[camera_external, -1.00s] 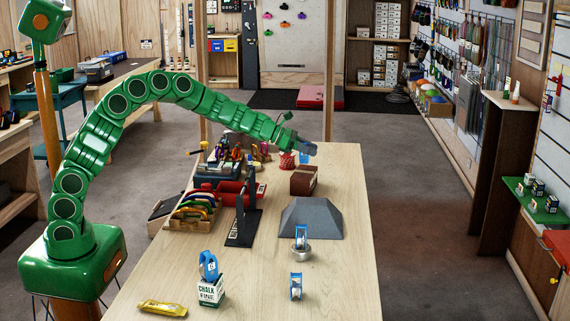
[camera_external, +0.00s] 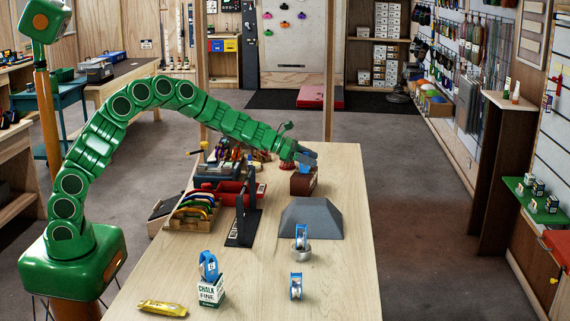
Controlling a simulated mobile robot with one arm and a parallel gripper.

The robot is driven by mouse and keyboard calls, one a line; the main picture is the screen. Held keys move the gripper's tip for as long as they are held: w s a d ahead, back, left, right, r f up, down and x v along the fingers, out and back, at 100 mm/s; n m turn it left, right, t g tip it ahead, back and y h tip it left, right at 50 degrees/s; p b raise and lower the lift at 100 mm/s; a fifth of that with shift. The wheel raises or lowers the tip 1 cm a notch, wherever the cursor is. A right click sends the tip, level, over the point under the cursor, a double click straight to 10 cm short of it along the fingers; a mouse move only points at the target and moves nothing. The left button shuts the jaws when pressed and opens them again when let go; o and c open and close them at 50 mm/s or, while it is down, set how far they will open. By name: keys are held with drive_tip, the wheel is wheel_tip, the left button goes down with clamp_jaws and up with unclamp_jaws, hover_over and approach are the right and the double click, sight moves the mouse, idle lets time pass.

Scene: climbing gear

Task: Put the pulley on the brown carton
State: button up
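The brown carton (camera_external: 303,185) stands on the table's far half, behind the grey wedge-like block. My gripper (camera_external: 308,161) is right above the carton, pointing down and right. A small blue pulley (camera_external: 304,169) shows just under the fingers, at the carton's top; it looks held between them, though the fingers partly hide it. I cannot tell whether it touches the carton. Other blue pulleys are nearer: one on a silver round piece (camera_external: 301,238), one on the bare table (camera_external: 296,286), and one on the chalk box (camera_external: 209,266).
The grey block (camera_external: 311,218) stands in front of the carton. A dark upright stand (camera_external: 243,220), a red toolbox-like item (camera_external: 229,193) and a rack of coloured carabiners (camera_external: 193,212) lie to the left. A yellow packet (camera_external: 162,308) lies at the near left. The table's right strip is clear.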

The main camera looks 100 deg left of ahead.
drive_tip(key=shift+r, duration=0.1)
drive_tip(key=shift+s+r, duration=0.15)
drive_tip(key=v, duration=1.1)
drive_tip(key=shift+s, duration=0.3)
drive_tip(key=shift+r, duration=0.15)
drive_tip(key=shift+d, duration=0.1)
